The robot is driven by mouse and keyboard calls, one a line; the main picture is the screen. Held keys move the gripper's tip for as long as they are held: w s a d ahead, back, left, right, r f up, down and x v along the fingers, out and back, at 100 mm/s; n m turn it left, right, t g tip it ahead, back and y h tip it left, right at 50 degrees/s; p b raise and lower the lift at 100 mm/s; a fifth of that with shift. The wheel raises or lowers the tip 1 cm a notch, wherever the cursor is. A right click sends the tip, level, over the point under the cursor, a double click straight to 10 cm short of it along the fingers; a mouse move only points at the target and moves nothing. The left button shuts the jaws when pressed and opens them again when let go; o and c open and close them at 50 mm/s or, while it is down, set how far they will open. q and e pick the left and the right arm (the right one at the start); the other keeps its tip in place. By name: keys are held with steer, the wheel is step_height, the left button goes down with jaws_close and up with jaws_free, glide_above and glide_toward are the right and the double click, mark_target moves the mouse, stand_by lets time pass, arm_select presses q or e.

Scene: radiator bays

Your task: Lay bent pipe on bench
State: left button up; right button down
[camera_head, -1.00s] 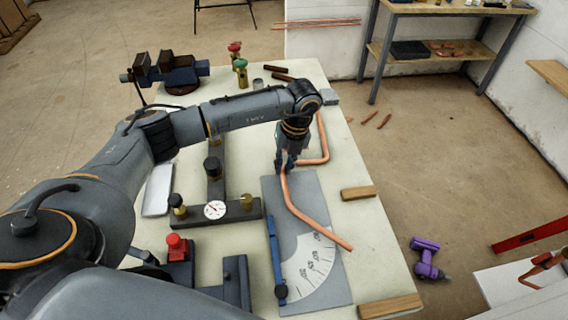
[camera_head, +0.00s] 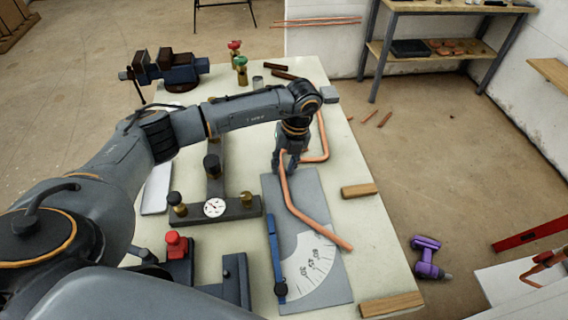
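A bent copper pipe (camera_head: 318,229) lies over the grey angle plate (camera_head: 329,275) on the bench (camera_head: 355,222). Its upper end reaches up to my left gripper (camera_head: 286,168). The gripper points down over the plate's far end, its fingers spread apart around the pipe's end. Whether a finger still touches the pipe cannot be told. A second bent copper pipe (camera_head: 324,138) lies just beyond, on the right side of the bench, partly hidden by my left arm. My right gripper is not in view.
A dial fixture (camera_head: 214,208), a red-knobbed block (camera_head: 177,247) and a vise (camera_head: 168,72) stand on the left of the bench. Wooden blocks (camera_head: 359,190) (camera_head: 391,304) lie along its right edge. A purple drill (camera_head: 427,258) is on the floor.

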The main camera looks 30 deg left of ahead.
arm_select(q)
steer(key=shift+r, duration=0.1)
step_height(320, 180, up, 12)
steer(key=w+d, duration=0.1)
steer(key=shift+w+d, duration=0.15)
steer(key=shift+d, duration=0.25)
steer(key=shift+f, duration=0.2)
